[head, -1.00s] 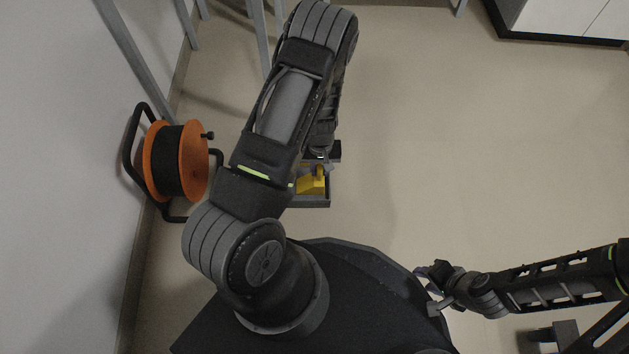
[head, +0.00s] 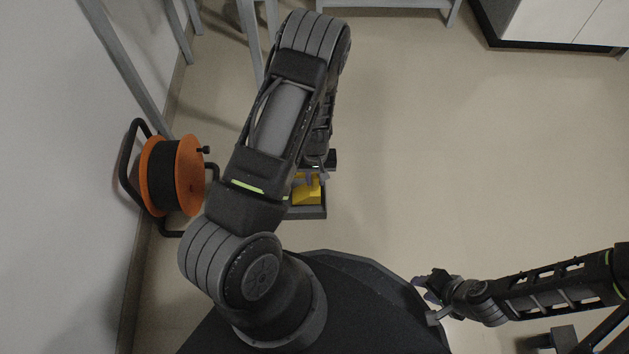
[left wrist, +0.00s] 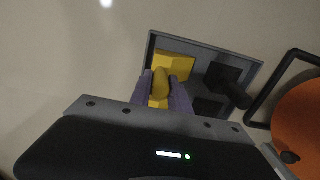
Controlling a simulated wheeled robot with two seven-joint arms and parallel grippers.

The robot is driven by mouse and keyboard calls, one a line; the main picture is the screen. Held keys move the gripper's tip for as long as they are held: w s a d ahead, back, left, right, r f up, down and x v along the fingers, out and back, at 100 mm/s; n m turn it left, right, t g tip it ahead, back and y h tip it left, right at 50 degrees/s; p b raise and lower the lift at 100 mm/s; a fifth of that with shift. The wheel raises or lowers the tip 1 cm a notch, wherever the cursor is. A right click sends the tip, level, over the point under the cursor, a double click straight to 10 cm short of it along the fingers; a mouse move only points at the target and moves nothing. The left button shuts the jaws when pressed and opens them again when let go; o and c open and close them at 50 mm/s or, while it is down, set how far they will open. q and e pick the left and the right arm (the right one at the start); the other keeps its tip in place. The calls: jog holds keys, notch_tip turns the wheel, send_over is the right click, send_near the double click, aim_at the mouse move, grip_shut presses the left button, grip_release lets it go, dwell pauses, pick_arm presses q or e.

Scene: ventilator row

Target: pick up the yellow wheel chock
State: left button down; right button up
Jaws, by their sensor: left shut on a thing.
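The yellow wheel chock (head: 306,194) is in a grey open tray (head: 310,213) on the floor, partly hidden by my left arm in the head view. In the left wrist view the chock (left wrist: 174,63) has a raised yellow grip between the two purple fingers. My left gripper (head: 314,177) is shut on that grip, with a finger on each side; the fingers also show in the left wrist view (left wrist: 166,88). The chock appears still inside the tray walls. My right gripper (head: 424,287) is far to the right, away from the chock; its opening is unclear.
Black items (left wrist: 222,76) lie in the tray beside the chock. An orange and black cable reel (head: 172,176) stands left of the tray, near the wall. Grey legs (head: 180,38) stand at upper left and a white cabinet (head: 545,22) at upper right. The floor to the right is clear.

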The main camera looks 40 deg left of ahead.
pick_arm(q)
notch_tip(320, 180, up, 8)
jog(key=p, duration=0.3)
jog(key=shift+r, duration=0.2)
jog(key=shift+w+d+r, duration=0.1)
jog(key=shift+w, duration=0.2)
jog(key=w+d+r+m, duration=0.3)
jog(key=w+d+r, duration=0.3)
jog(key=w+r, duration=0.5)
jog(key=w+d+r+m, duration=0.2)
jog(key=w+d+r, duration=0.1)
jog(key=r, duration=0.7)
jog(key=w+d+r+m, duration=0.2)
jog(key=w+d+r, duration=0.1)
jog(key=r, duration=0.7)
jog(key=shift+w+r, duration=0.4)
jog(key=shift+w, duration=0.05)
